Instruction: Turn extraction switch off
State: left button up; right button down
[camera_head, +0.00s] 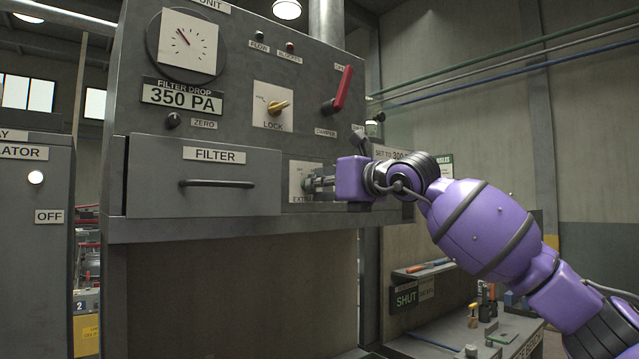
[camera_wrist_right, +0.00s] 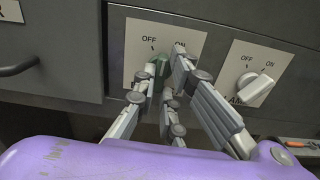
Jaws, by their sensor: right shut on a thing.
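The extraction switch (camera_wrist_right: 158,64) is a dark green knob on a white plate (camera_wrist_right: 130,50) in the right wrist view, with OFF printed at upper left and ON at upper right. My right gripper (camera_wrist_right: 165,75) is shut on the knob, its grey fingers on both sides of it. The fingers hide part of the knob and most of the lower label, so I cannot tell exactly which way it points. In the head view my right gripper (camera_head: 312,183) reaches the plate (camera_head: 299,168) from the right, and the knob is hidden. My left gripper is not in view.
A white OFF/ON knob (camera_wrist_right: 257,90) sits just right of the switch. The filter drawer (camera_head: 215,150) with its handle is to the left. Above are a yellow lock knob (camera_head: 278,107), a red damper lever (camera_head: 343,90) and a gauge (camera_head: 188,42) over the 350 PA display.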

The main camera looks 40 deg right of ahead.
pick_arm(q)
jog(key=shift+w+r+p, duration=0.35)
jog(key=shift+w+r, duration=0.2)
pick_arm(e)
jog(key=n, duration=0.6)
jog(key=shift+n, duration=0.3)
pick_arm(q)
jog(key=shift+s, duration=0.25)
pick_arm(e)
jog(key=c, duration=1.8)
grip_release()
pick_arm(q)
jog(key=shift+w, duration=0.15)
pick_arm(e)
jog(key=shift+s+d, duration=0.15)
jog(key=shift+s, duration=1.85)
jog(key=shift+s+d, duration=0.2)
jog(key=shift+s, duration=1.8)
jog(key=shift+s+d, duration=0.15)
jog(key=shift+s, duration=1.85)
